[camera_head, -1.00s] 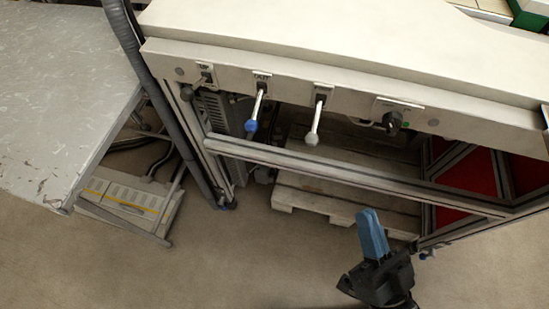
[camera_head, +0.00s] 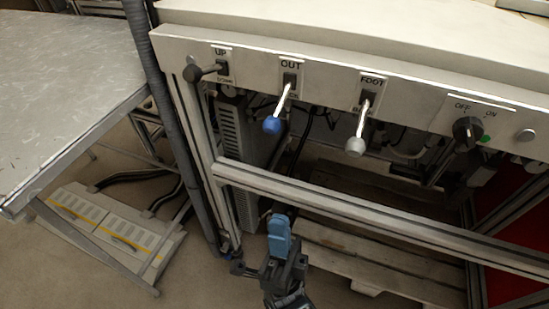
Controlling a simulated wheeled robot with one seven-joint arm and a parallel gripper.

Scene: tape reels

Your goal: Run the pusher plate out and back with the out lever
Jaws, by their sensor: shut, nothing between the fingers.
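The out lever (camera_head: 285,102) has a blue knob and hangs from the front panel of the machine under an "OUT" label. It points down and toward me. My gripper (camera_head: 279,222), with blue fingers, is shut and empty. It stands in front of the lower frame bar, below the blue knob in the picture and apart from it. The pusher plate cannot be made out in this view.
A "FOOT" lever (camera_head: 360,130) with a grey knob is right of the out lever. A black "UP" lever (camera_head: 207,72) is left. A rotary OFF/ON switch (camera_head: 467,130) is further right. A metal frame bar (camera_head: 380,215) crosses below, and a grey table (camera_head: 65,80) stands left.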

